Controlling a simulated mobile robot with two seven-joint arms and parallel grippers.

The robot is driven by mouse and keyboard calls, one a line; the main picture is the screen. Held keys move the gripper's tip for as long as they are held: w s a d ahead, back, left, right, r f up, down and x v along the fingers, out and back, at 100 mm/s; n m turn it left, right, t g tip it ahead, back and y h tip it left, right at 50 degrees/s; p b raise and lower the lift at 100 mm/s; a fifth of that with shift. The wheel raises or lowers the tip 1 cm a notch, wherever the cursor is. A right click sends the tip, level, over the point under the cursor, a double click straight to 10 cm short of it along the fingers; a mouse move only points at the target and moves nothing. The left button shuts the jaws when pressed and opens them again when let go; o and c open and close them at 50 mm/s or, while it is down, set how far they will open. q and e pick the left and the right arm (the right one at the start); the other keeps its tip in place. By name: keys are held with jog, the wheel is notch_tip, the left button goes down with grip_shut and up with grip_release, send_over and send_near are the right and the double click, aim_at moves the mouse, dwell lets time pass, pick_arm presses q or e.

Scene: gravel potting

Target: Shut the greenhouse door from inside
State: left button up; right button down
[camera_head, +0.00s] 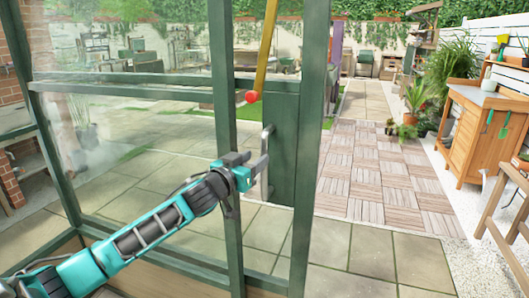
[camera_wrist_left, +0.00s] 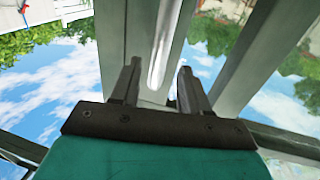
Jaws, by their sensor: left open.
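The greenhouse door (camera_head: 283,150) is a dark green framed panel right of the glazed wall. A silver upright bar handle (camera_head: 266,150) is on it. Open paving shows beyond the door's right edge; I cannot tell exactly how far it stands open. My left gripper (camera_head: 256,168) reaches in from the left and is at the handle, its fingers apart. In the left wrist view the handle bar (camera_wrist_left: 164,45) runs up between the two open fingers of the left gripper (camera_wrist_left: 158,82), with no clear contact. My right gripper is in neither view.
A green upright post (camera_head: 225,150) stands close by my left wrist. A yellow rod with a red tip (camera_head: 253,97) hangs just above the handle. A wooden potting bench (camera_head: 470,130) stands at the right. The paving (camera_head: 375,260) at the lower right is clear.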

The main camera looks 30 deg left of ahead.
aim_at(262, 153)
pick_arm(q)
jog(key=shift+w+a, duration=0.1)
jog(key=shift+w, duration=2.8)
jog(key=shift+c, duration=0.3)
grip_shut()
